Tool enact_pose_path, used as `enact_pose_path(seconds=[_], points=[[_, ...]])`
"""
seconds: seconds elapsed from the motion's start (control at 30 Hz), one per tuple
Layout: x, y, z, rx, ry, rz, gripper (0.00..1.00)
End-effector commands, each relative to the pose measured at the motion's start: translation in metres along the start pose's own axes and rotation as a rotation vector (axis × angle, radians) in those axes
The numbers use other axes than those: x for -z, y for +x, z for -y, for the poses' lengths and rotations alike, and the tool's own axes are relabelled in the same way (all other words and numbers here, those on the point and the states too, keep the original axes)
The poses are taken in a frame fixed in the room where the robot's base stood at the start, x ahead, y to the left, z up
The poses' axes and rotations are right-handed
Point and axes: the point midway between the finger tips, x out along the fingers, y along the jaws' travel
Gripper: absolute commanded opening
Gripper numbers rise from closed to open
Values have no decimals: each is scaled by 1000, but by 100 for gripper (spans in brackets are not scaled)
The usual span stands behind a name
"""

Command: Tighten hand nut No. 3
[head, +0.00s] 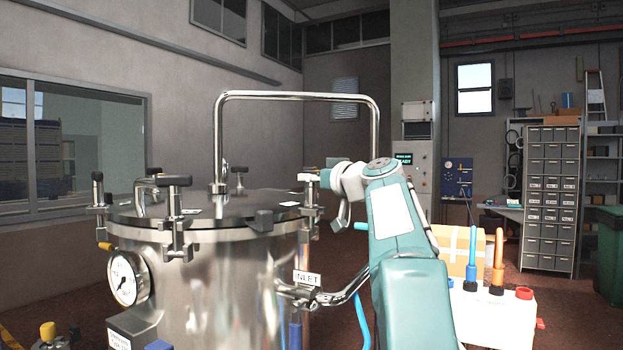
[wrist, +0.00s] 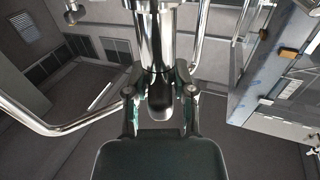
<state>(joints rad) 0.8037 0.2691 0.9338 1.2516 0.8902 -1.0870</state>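A steel vessel (head: 225,280) stands in the head view with a flat lid (head: 235,207). Several dark T-handled hand nuts stand around its rim, one at the front (head: 174,182) and one at the left (head: 98,190). Their number tags are too small to read. My gripper (head: 318,180) is at the right rim, beside or around the hand nut (head: 308,200) there, whose top it partly hides. In the wrist view my gripper (wrist: 160,88) has a finger on either side of a bright upright cylinder (wrist: 156,45) with a dark end. Whether the fingers touch it is unclear.
A tall chrome handle (head: 297,95) arches over the lid. A pressure gauge (head: 124,278) sits on the vessel's left side. An inlet pipe (head: 345,292) curves out below my arm. A cardboard box (head: 458,250) and blue and orange hooks stand at the right.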

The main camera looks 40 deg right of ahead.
Motion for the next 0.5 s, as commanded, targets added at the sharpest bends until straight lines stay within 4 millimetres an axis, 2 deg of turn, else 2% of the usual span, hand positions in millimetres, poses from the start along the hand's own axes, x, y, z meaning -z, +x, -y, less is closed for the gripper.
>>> enact_pose_path(seconds=[0.5], points=[[1,0,1,-63,0,-3,0]])
